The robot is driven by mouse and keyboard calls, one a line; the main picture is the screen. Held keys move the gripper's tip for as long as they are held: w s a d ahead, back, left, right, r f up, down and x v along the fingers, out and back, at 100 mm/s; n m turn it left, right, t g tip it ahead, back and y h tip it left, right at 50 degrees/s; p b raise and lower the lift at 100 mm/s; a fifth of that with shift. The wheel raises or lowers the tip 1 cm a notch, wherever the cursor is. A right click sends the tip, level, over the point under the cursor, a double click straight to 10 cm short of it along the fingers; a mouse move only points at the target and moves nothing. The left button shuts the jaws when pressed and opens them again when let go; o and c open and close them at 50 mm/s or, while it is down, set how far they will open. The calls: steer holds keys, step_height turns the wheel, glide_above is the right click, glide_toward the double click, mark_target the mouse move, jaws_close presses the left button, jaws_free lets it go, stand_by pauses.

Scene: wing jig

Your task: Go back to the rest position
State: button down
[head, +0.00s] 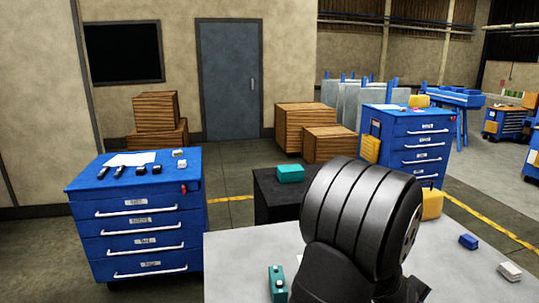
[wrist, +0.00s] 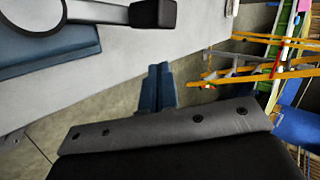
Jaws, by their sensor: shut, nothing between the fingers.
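My gripper (wrist: 162,88) shows in the wrist view as two narrow blue-grey fingers side by side, shut, with nothing held between them. They stick out past a grey bolted plate at the bottom of that view. A large pale panel (wrist: 100,85) lies beyond them, to the left and above. In the head view a big black ribbed part of my own arm rises above the grey table (head: 240,255) at the bottom. My gripper's fingers cannot be made out in that view.
On the table are a teal block (head: 277,284), a small blue block (head: 468,242) and a whitish block (head: 510,272). A blue drawer cabinet (head: 140,230) stands left. A black stand (head: 275,200) carries a teal box (head: 291,173). Yellow rails (wrist: 245,75) show in the wrist view.

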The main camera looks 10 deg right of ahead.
steer(key=s+a+m+g, duration=0.1)
steer(key=s+a, duration=0.1)
steer(key=a, duration=0.7)
steer(key=shift+s+a, duration=0.15)
steer(key=shift+a, duration=0.1)
steer(key=shift+d, duration=0.1)
stand_by(0.8)
steer(key=w+d+n+t, duration=0.1)
steer(key=w+d, duration=0.2)
steer(key=d, duration=0.8)
steer(key=shift+a, duration=0.1)
stand_by(0.3)
